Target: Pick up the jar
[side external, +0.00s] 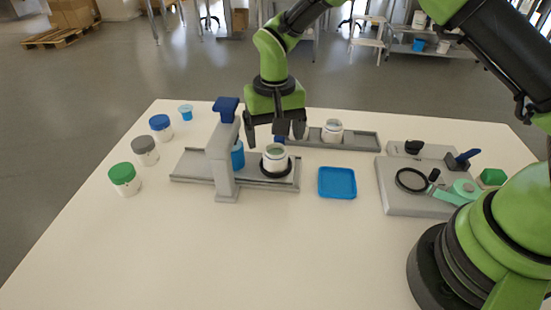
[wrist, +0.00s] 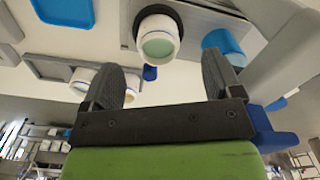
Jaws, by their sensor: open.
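A white jar (side external: 275,158) with a pale green top surface stands upright in a black ring holder on the grey rail platform. It also shows in the wrist view (wrist: 158,40), beyond and between my finger tips. A second white jar (side external: 332,131) stands on the grey tray behind; in the wrist view, white jars show beside my left finger (wrist: 82,80), one partly hidden by it. My gripper (side external: 274,138) is open, with its fingers pointing down above and slightly behind the ring-held jar. Nothing is between the fingers (wrist: 160,72).
A grey dispenser stand (side external: 222,160) with a blue cup (side external: 238,155) is just left of the jar. Lidded jars, including a green-lidded one (side external: 123,178), line the left. A blue tray (side external: 338,183) lies right. The table front is clear.

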